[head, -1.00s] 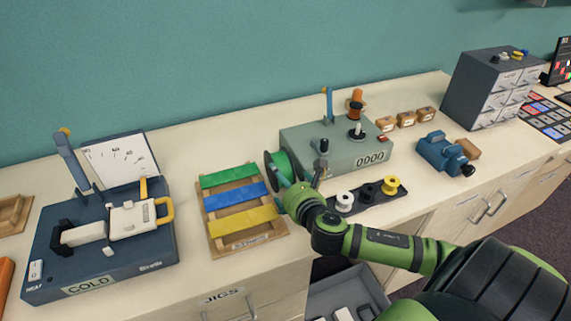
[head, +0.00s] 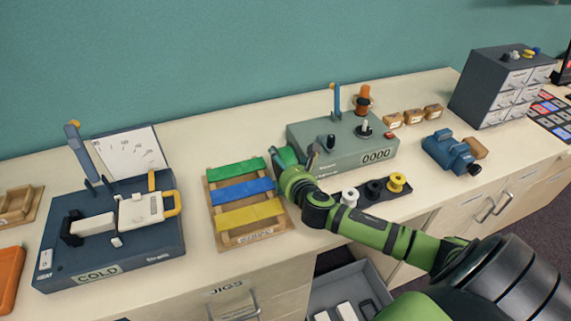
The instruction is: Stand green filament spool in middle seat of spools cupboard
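My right arm comes in from the lower right over the counter. Its gripper (head: 289,157) is at the left end of the grey-green winding machine (head: 345,150). The green filament spool is not clearly visible there; my gripper and wrist cover the place where it showed earlier. Whether the fingers are closed on it cannot be told. My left gripper is out of view. The spools cupboard and its middle seat cannot be made out; unlabelled-looking cupboard fronts (head: 470,222) are below the counter at the right.
A rack with green, blue and yellow slats (head: 250,238) is close left of my gripper. A dark strip with white, black and yellow spools (head: 372,192) lies in front of the machine. The COLD device (head: 150,245) stands at left. An open drawer (head: 318,300) juts out below.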

